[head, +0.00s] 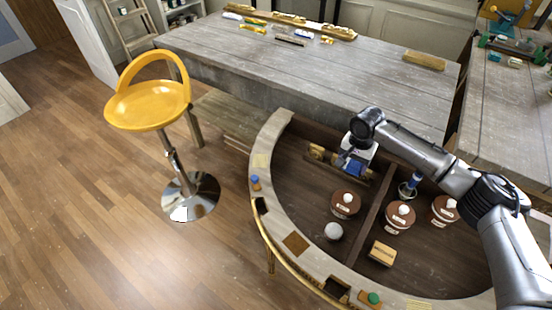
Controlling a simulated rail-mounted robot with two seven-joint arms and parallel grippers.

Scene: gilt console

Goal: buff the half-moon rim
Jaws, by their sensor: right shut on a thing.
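The half-moon console has a pale curved rim (262,205) with a thin gilt edge (286,266) along its outer side. My right gripper (353,166) is over the dark inner floor of the half-moon, near its back. It is shut on a small blue thing (350,165), partly hidden by the jaws; I cannot tell exactly what it is. The gripper is apart from the curved rim. My left gripper is not in view.
Brown pots (345,203) with white knobs, a white ball (333,231) and a tan block (382,253) stand inside the half-moon. A brown square (296,243), a dark box (337,288) and a green-topped item (373,298) lie on the rim. A yellow stool (148,104) stands left.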

